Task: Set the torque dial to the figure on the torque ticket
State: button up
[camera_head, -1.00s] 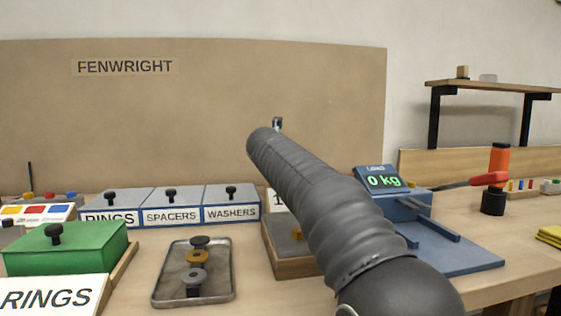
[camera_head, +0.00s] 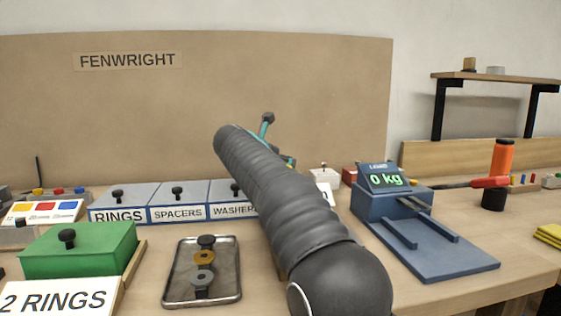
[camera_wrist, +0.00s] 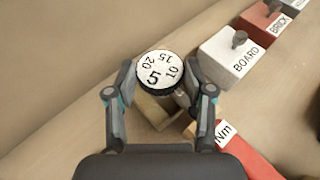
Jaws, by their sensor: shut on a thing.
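The torque dial (camera_wrist: 159,71) has a white face with black figures 5, 10, 15 and 20 and a dark rim. In the wrist view it stands between the two fingers of my gripper (camera_wrist: 160,84), which is shut on it; the 5 faces nearest the gripper. A white card reading "Nm" (camera_wrist: 223,133) shows beside the right finger; its figure is hidden. In the head view, part of my gripper (camera_head: 267,121) shows behind my arm, which hides the dial. A white card (camera_head: 325,194), partly behind my arm, is too covered to read.
In the wrist view a white BOARD block (camera_wrist: 231,56) and a red BRICK block (camera_wrist: 272,24) stand at upper right. A blue scale (camera_head: 390,205) reads 0 kg. A tray (camera_head: 180,287) with rings and a green box (camera_head: 80,250) stand left of my arm.

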jog(key=o, duration=1.2)
jog(key=v, duration=1.2)
jog(key=shift+r, duration=0.1)
